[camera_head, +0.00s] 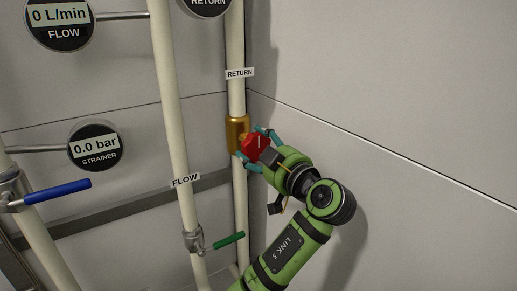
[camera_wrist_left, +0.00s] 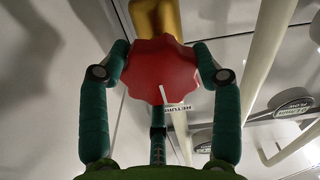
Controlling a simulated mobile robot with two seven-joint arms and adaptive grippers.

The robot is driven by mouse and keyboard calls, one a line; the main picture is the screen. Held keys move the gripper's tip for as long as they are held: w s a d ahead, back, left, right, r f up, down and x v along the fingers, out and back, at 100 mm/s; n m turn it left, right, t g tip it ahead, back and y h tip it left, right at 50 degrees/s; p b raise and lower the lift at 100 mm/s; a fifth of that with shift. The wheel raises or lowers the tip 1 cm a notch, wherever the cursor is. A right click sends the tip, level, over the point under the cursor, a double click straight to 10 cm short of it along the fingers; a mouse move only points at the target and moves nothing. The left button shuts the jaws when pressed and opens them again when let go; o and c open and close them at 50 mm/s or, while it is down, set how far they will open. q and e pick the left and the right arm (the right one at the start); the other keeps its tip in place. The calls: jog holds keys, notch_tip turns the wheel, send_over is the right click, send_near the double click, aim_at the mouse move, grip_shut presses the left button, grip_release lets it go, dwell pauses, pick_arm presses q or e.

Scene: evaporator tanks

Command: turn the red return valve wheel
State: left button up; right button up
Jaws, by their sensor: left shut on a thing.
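The red return valve wheel (camera_head: 257,147) sits on a brass valve body (camera_head: 236,134) on the white return pipe. In the left wrist view the wheel (camera_wrist_left: 160,70) is scalloped, with a pale mark line on its face pointing down in the picture. My left gripper (camera_head: 259,145) is shut on the wheel, its teal fingers on either side of the rim. In the left wrist view the gripper (camera_wrist_left: 160,65) has a finger on the left and one on the right of the wheel. A third finger part shows below it. My right gripper is not in view.
The flow pipe (camera_head: 171,120) runs left of the return pipe, with a green lever (camera_head: 228,240) low on it. A blue lever (camera_head: 58,191) is at far left. The strainer gauge (camera_head: 96,146) reads 0.0 bar, the flow gauge (camera_head: 60,20) 0 L/min. A bare wall stands right.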

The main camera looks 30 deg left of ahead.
pick_arm(q)
jog(key=shift+f+m+b, duration=0.2)
jog(key=shift+m+b, duration=0.05)
jog(key=shift+m, duration=0.5)
jog(key=shift+f+m+b, duration=0.15)
jog(key=shift+m+b, duration=0.1)
jog(key=shift+m, duration=2.4)
jog(key=o, duration=1.2)
jog(key=shift+a, duration=0.1)
jog(key=shift+c, duration=0.2)
jog(key=shift+r, duration=0.1)
jog(key=v, duration=0.7)
jog(key=shift+s+d, duration=0.2)
